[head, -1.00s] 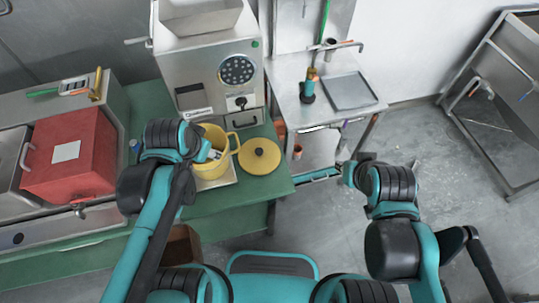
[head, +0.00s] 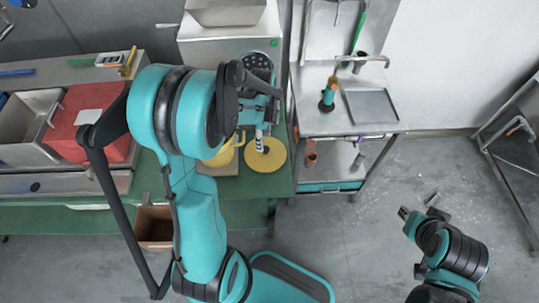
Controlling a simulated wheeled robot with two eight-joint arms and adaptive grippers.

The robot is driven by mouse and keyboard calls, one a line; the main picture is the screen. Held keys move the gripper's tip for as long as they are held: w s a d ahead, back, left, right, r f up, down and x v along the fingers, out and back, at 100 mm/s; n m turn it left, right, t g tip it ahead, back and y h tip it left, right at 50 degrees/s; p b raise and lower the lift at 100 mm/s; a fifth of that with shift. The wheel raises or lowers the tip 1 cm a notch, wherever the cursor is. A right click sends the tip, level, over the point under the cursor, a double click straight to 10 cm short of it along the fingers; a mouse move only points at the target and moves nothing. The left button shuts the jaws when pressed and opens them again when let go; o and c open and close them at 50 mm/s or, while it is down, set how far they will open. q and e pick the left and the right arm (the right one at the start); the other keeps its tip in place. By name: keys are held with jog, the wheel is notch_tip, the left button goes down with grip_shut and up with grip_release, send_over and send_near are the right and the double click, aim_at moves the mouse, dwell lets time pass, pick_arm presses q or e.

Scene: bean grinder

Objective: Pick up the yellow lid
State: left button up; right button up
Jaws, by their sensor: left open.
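The yellow lid (head: 272,161) is a round flat disc lying on the green table near its right end. The yellow pot (head: 226,155) stands just left of it, mostly hidden behind my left arm. My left gripper (head: 261,143) is open above the lid's upper left part and covers some of it in the head view. I cannot tell whether its fingertips touch the lid. My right gripper (head: 422,210) is over the floor at the right, far from the lid.
A grey grinder machine (head: 232,46) stands behind the lid. A red box (head: 88,135) and metal sinks are at the left. A steel table (head: 350,120) with a grey tray (head: 371,106) stands right of the green table.

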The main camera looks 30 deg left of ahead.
aim_at(265, 149)
pick_arm(q)
jog(key=f, duration=0.2)
jog(key=f+b, duration=0.2)
jog(key=f, duration=0.1)
jog(key=shift+d+f, duration=0.3)
jog(key=shift+f, duration=0.05)
jog(key=shift+s+r, duration=0.1)
jog(key=shift+c, duration=0.3)
grip_shut()
